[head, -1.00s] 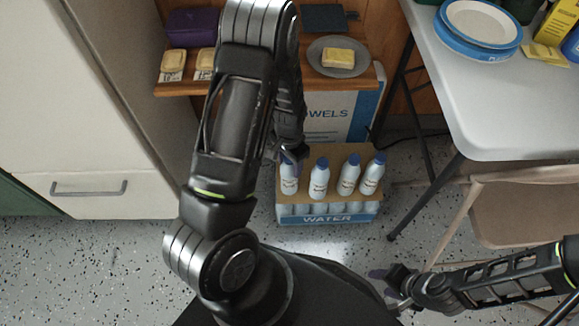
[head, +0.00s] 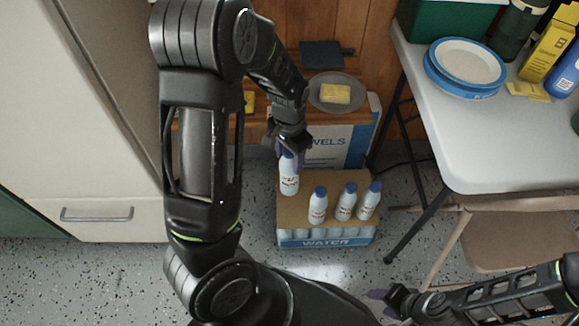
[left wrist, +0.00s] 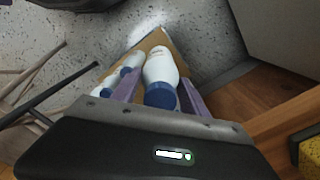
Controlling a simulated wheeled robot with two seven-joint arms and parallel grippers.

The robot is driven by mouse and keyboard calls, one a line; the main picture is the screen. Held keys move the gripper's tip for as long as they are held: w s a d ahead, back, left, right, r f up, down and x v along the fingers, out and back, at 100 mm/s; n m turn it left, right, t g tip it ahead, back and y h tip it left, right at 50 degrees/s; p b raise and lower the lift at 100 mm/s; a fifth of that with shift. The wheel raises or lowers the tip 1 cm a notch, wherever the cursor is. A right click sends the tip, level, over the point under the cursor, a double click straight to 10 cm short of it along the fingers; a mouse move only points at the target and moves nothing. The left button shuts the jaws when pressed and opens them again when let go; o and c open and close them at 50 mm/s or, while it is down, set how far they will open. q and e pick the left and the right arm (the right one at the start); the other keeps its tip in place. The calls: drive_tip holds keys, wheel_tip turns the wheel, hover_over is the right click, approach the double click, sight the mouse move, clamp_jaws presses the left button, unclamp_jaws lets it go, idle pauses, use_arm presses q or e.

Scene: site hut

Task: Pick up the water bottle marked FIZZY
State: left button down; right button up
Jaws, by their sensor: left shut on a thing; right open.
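My left gripper (head: 289,150) is shut on a white bottle (head: 289,177) with a blue cap, near its top. The bottle is upright and raised above the others, over the back left of the water carton (head: 310,242). It also shows in the left wrist view (left wrist: 160,68) between the purple fingers. The label lettering is too small to read. My right gripper (head: 383,299) is open and empty at the lower right.
A towels box (head: 345,150) stands behind the carton. A grey table (head: 500,140) with plates (head: 468,64) is at the right, a folding chair (head: 490,235) below it.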

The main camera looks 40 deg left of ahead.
use_arm(q)
wheel_tip(320, 180, up, 10)
drive_tip(key=shift+f+p, duration=0.2)
drive_tip(key=shift+p, duration=0.9)
